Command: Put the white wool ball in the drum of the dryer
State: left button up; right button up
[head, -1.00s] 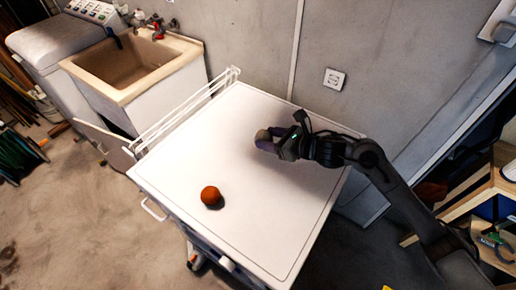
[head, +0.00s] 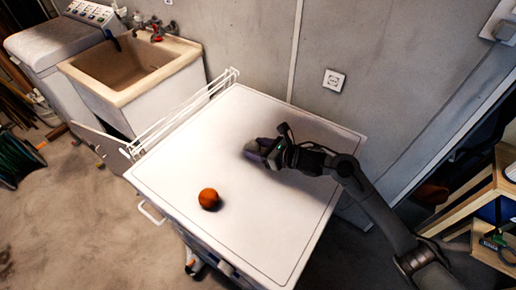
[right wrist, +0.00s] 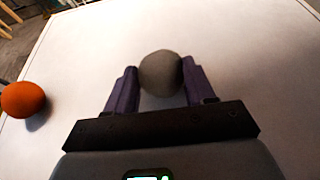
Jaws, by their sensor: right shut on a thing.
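The white wool ball looks grey in the shade in the right wrist view (right wrist: 160,73). It sits between the two purple fingers of my right gripper (right wrist: 160,85), which is shut on it. In the head view my right gripper (head: 257,151) is over the far right half of a white work top (head: 200,247), with the ball mostly hidden by the fingers. The height of the ball above the top is hard to tell. No dryer drum opening shows in either view. My left gripper is not in view.
An orange ball (head: 209,199) lies on the white top, left of my right gripper. A white wire rack (head: 185,112) stands along the top's left edge. A sink (head: 125,75) and a machine with a control panel (head: 88,12) stand behind. A wall socket (head: 334,80) is at the back.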

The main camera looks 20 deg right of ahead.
jog(key=shift+f, duration=0.15)
jog(key=o, duration=1)
jog(key=shift+o, duration=0.2)
